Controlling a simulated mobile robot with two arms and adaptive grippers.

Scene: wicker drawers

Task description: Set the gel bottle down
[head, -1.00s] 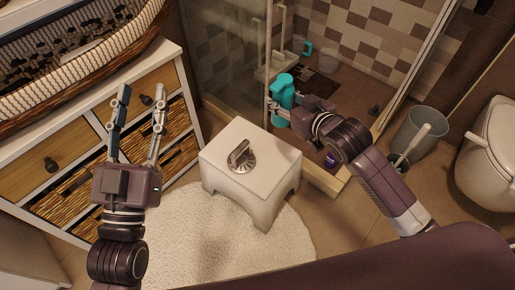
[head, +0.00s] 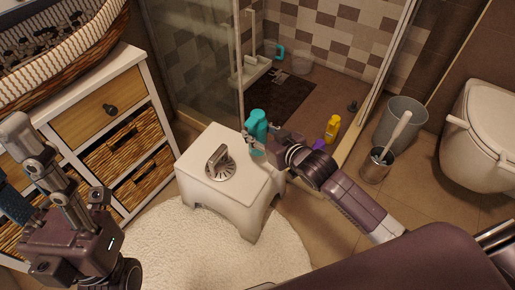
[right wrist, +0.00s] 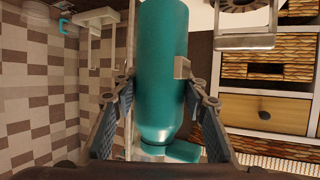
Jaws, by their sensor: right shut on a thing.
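The teal gel bottle (head: 257,122) is in my right gripper (head: 262,143) at the back right edge of the white stool (head: 245,185). In the right wrist view the bottle (right wrist: 160,75) fills the middle, with the fingers of the gripper (right wrist: 160,100) closed on both its sides. Its cap (right wrist: 180,151) is at the near end. Whether the bottle touches the stool top cannot be told. My left gripper (head: 28,180) is at the left edge, empty, with its fingers apart and partly cut off.
A yellow bottle (head: 332,129) and a purple item (head: 319,144) stand by the shower edge. A bin (head: 402,124), a brush holder (head: 376,166) and the toilet (head: 480,140) are at right. Wicker drawers (head: 125,150) are at left.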

